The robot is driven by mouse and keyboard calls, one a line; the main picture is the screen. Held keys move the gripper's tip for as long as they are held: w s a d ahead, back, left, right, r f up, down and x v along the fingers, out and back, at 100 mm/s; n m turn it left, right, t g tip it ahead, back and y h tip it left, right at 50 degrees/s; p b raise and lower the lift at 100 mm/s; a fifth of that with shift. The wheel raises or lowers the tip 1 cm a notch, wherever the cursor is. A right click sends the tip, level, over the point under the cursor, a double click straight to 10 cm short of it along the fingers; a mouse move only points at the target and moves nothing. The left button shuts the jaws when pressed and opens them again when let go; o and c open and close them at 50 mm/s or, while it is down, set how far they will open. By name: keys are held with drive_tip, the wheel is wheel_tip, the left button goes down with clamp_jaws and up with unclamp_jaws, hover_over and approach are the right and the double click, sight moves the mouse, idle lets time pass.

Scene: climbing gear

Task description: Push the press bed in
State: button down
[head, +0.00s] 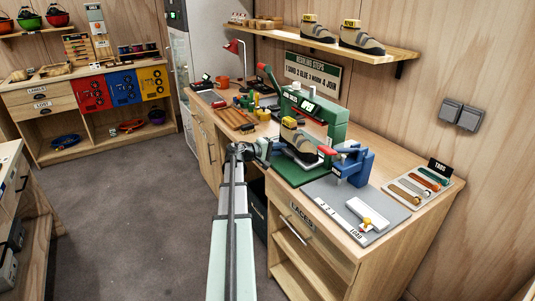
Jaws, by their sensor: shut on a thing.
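The green press (312,104) stands on the workbench against the back wall, its lever raised at upper left. The press bed (303,157) sticks out in front of it, with a grey and tan climbing shoe (297,138) on it. A red knob (327,151) shows at the bed's right side. My gripper (267,148) reaches in from the left and is at the bed's left edge, beside the shoe. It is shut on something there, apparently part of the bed. The fingertips and the held part are too small to make out clearly.
A blue clamp-like device (353,164) stands close right of the bed. A grey mat (335,205) and a tray of tabs (418,185) lie farther right. Tools and an orange mug (222,82) crowd the bench's left end. A shelf with shoes (340,44) hangs above.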

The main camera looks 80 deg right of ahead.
sight(292, 145)
drive_tip(key=x, duration=0.3)
drive_tip(key=r+x, duration=0.1)
drive_tip(key=x, duration=0.2)
drive_tip(key=shift+s+d+r, duration=0.1)
drive_tip(key=shift+r, duration=0.1)
drive_tip(key=c, duration=1.3)
unclamp_jaws()
drive_tip(key=shift+s+d, duration=0.1)
drive_tip(key=v, duration=1.4)
drive_tip(key=shift+f, duration=0.1)
